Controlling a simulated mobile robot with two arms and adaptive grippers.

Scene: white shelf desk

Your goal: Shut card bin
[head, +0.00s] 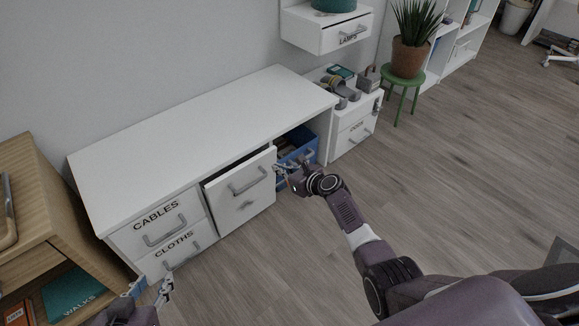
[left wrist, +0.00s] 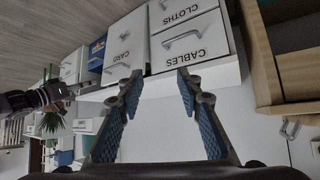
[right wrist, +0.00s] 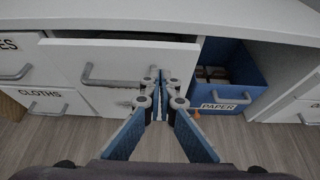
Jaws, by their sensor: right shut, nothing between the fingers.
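The card bin (head: 243,190) is a white drawer front with a grey handle in the middle of the white desk, and it stands partly pulled out, with a dark gap along its top. Its CARD label reads in the left wrist view (left wrist: 124,72). My right gripper (head: 279,168) is shut and empty at the right edge of the bin front; in the right wrist view its fingertips (right wrist: 161,76) overlap the front just right of the handle. Contact cannot be told. My left gripper (head: 150,292) is open and empty, low at the left, away from the bin.
A blue PAPER bin (head: 296,148) sits in the bay right of the card bin. CABLES (head: 158,226) and CLOTHS (head: 180,257) drawers are shut at its left. A wooden shelf (head: 30,230) stands at the far left. The floor (head: 300,260) in front is clear.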

